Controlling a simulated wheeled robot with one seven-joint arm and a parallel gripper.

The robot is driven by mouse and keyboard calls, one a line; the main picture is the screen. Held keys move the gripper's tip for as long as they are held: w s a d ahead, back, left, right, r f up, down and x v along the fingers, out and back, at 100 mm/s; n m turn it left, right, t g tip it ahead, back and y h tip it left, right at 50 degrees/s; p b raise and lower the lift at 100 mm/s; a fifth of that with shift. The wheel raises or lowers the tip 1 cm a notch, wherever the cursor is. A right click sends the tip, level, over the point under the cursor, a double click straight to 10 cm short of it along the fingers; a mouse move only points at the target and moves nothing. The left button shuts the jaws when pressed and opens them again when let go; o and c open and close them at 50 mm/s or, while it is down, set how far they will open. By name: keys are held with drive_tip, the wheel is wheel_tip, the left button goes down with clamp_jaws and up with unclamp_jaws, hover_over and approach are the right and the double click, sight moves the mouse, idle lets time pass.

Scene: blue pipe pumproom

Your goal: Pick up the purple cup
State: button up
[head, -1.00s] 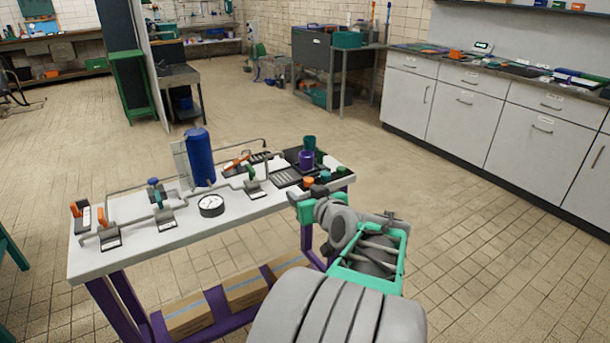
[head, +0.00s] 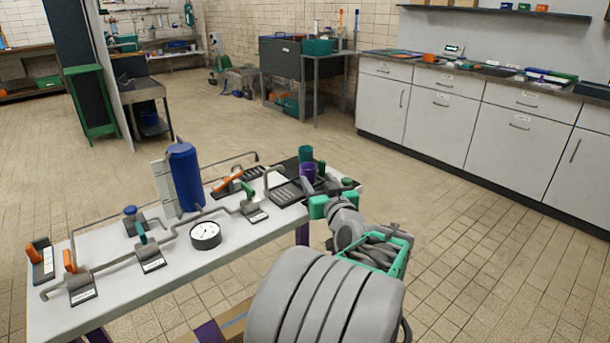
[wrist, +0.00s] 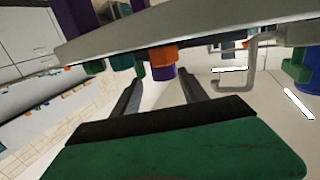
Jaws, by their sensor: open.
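The purple cup (head: 308,174) stands near the right end of the white pipe table (head: 130,300), on a dark tray. A teal cup (head: 305,154) stands just behind it. My gripper (head: 320,206) is at the table's right end, on the near side of the purple cup and apart from it. Its fingertips are hard to make out in the head view. In the wrist view my gripper (wrist: 162,84) is open and empty, and the picture looks upside down. A purple shape (wrist: 163,73), probably the cup, shows beyond an orange piece (wrist: 163,56) between the finger directions.
The table also holds a blue cylinder (head: 186,177), a round gauge (head: 205,235) and pipes with orange-handled valves (head: 228,182). A small green piece (head: 347,183) sits at the right end. The tiled floor right of the table is open, up to white cabinets (head: 440,125).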

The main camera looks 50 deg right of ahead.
sight(311, 176)
drive_tip(key=x, duration=0.4)
drive_tip(key=shift+w+a+f+b, duration=0.15)
drive_tip(key=shift+w+f+b, duration=0.15)
drive_tip(key=shift+w, duration=0.2)
drive_tip(key=shift+w+d, duration=0.25)
drive_tip(key=shift+s, duration=0.1)
drive_tip(key=shift+c, duration=0.4)
clamp_jaws()
